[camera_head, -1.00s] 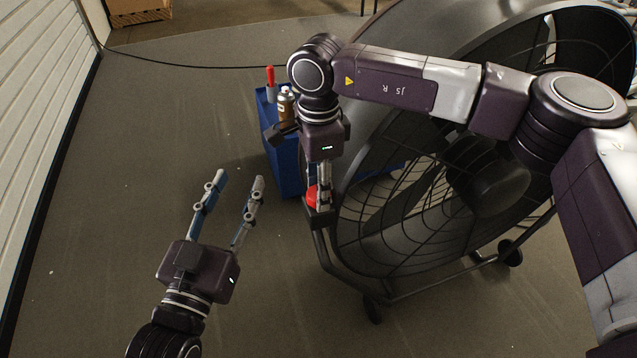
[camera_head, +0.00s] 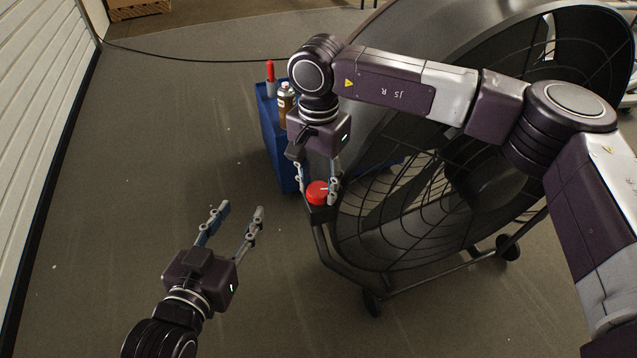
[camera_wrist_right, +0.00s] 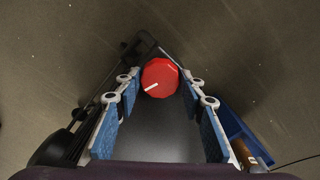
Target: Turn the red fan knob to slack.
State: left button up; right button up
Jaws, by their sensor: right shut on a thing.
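The red fan knob (camera_head: 317,192) sits on a dark box on the fan's frame, with a white mark on its face. My right gripper (camera_head: 318,195) reaches down to it, with one finger on each side of the knob. In the right wrist view the knob (camera_wrist_right: 159,78) lies between the fingertips (camera_wrist_right: 161,75), its white mark pointing toward the lower left. The right gripper is shut on the knob. My left gripper (camera_head: 241,210) is open and empty above the floor, to the left of the fan. The large black fan (camera_head: 400,235) stands on the right.
A blue cart (camera_head: 272,130) stands behind the right gripper, with a spray can (camera_head: 286,105) and a red-handled tool (camera_head: 270,72) on it. A white shutter wall (camera_head: 40,110) is at the left.

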dwell(0.3)
jog(key=o, duration=0.9)
